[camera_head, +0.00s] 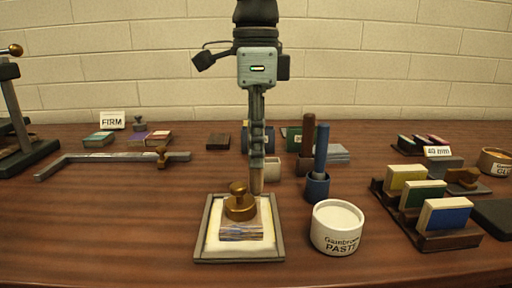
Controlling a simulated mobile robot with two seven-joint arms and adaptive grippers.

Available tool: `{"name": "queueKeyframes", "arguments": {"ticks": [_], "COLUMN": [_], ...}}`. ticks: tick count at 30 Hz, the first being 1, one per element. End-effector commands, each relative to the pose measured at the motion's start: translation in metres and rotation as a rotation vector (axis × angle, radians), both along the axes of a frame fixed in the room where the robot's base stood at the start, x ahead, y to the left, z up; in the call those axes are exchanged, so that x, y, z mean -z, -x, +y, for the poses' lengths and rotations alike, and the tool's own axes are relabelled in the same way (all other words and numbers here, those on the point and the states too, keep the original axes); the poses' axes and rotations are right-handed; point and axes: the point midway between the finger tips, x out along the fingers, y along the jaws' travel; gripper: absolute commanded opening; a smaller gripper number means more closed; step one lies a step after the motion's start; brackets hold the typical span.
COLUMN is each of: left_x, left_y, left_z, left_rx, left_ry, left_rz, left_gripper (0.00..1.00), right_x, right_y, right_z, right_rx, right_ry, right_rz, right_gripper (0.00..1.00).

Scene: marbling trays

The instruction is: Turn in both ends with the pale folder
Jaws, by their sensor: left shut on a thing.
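My left gripper (257,152) comes down from the top middle and is shut on the pale folder (257,179), a tan stick held upright. The folder's lower end shows just behind the brass weight; whether it touches anything I cannot tell. A pale sheet or cover (216,241) lies in a shallow grey-framed tray (199,238). A marbled piece (244,233) with blue and brown streaks lies on it. The round brass weight (240,206) with a knob stands on the marbled piece. The far edge is partly hidden by the weight. My right gripper is not in view.
A white paste tub (337,232) stands right of the tray. A blue pot (317,187) holds a blue-handled brush (321,147). A wooden rack (427,233) with coloured blocks is at right. A metal bar (105,158) lies at left. The front left is clear.

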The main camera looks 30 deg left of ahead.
Motion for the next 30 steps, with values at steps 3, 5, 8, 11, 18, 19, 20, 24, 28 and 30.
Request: {"name": "queueKeyframes", "arguments": {"ticks": [3, 5, 8, 11, 18, 19, 20, 24, 28, 30], "left_x": [-0.006, -0.007, -0.011, -0.019, -0.044, -0.047, -0.050, -0.063, -0.067, -0.066], "left_y": [0.000, 0.000, 0.000, 0.000, 0.000, 0.000, 0.000, 0.000, 0.000, 0.000], "left_z": [0.000, 0.000, 0.000, 0.000, 0.000, 0.000, 0.000, 0.000, 0.000, 0.000], "left_rx": [0.000, 0.000, 0.000, 0.001, 0.000, 0.000, 0.000, 0.000, 0.000, 0.000], "left_ry": [0.000, 0.000, 0.000, 0.000, 0.000, 0.000, 0.000, 0.000, 0.001, 0.000], "left_rz": [-0.001, -0.001, -0.001, -0.001, -0.001, -0.001, -0.001, -0.001, -0.001, 0.000], "left_gripper": [0.00, 0.00, 0.00, 0.00, 0.00, 0.00, 0.00, 0.00, 0.00, 0.00], "right_x": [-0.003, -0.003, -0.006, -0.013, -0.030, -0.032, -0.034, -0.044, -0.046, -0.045], "right_y": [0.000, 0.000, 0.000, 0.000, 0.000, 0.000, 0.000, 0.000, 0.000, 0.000], "right_z": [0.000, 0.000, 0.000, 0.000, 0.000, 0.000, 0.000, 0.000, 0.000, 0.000], "right_rx": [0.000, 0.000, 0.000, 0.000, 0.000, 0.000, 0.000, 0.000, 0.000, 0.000], "right_ry": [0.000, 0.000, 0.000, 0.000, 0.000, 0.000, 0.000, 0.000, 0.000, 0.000], "right_rz": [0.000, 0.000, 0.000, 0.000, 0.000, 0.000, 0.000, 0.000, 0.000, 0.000], "right_gripper": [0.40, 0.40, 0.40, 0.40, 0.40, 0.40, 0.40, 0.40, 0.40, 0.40]}}
